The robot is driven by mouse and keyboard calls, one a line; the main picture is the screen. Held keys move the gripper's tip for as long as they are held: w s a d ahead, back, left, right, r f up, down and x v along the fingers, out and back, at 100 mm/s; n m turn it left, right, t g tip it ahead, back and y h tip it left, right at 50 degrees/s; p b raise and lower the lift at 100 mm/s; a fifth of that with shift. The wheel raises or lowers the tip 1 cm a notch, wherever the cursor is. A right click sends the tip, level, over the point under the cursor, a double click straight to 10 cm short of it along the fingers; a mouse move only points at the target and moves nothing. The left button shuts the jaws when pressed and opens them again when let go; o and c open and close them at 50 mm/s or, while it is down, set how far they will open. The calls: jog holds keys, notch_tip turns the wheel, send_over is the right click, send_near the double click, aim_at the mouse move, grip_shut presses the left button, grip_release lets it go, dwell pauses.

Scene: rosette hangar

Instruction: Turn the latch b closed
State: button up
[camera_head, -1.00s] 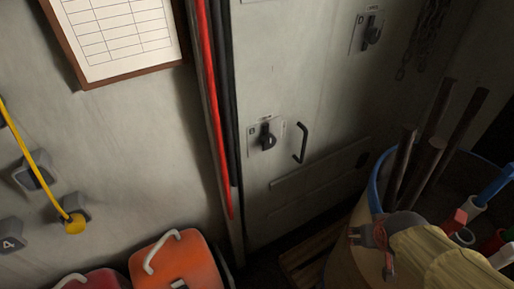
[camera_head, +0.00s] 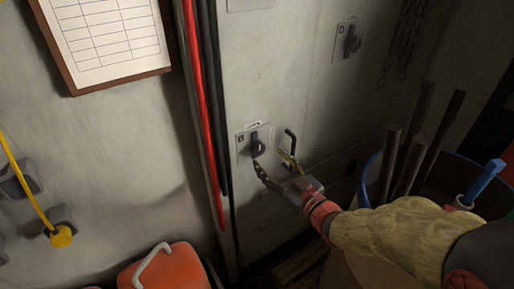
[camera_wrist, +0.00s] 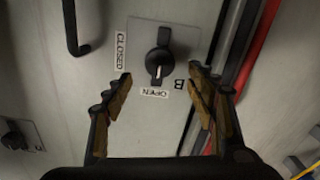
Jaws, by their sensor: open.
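Latch B (camera_head: 256,145) is a dark rotary knob on a pale plate on the grey door panel. In the wrist view the latch (camera_wrist: 158,62) has its white pointer mark turned to the OPEN label (camera_wrist: 154,92). The CLOSED label (camera_wrist: 121,51) is on the plate's left side there. My gripper (camera_head: 272,160) is open and empty in front of the panel, just below and right of the knob. In the wrist view its fingertips (camera_wrist: 160,78) lie either side of the knob, apparently short of it; contact cannot be told.
A black bar handle (camera_head: 290,142) is right of the latch, near a finger. Latch D (camera_head: 348,42) is higher right. Red and black cables (camera_head: 205,110) run down the left. A blue-rimmed barrel (camera_head: 367,180) with dark rods stands right, close to my arm. An orange case (camera_head: 170,270) lies below.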

aim_at(262, 149)
jog(key=b+x, duration=0.1)
jog(key=x, duration=0.6)
jog(key=shift+w+a+b, duration=0.1)
jog(key=shift+w+b, duration=0.05)
jog(key=shift+b, duration=0.15)
jog(key=shift+c, duration=0.4)
jog(key=c, duration=1.1)
jog(key=shift+m+p, duration=0.3)
jog(key=m+p, duration=0.3)
jog(key=m, duration=0.1)
jog(key=shift+w+r+m, duration=0.1)
jog(key=shift+r+m, duration=0.05)
jog(key=shift+m, duration=0.25)
jog(key=m+p, duration=0.2)
jog(key=m, duration=0.2)
jog(key=m+p, duration=0.1)
jog(key=m, duration=0.1)
jog(key=m+p, duration=0.1)
jog(key=m, duration=0.1)
jog(key=shift+w+d+p, duration=0.1)
jog(key=shift+d+p, duration=0.15)
jog(key=shift+p, duration=0.05)
jog(key=shift+f+m+p, duration=0.2)
jog(key=shift+m+p, duration=0.95)
jog(key=shift+m, duration=1.15)
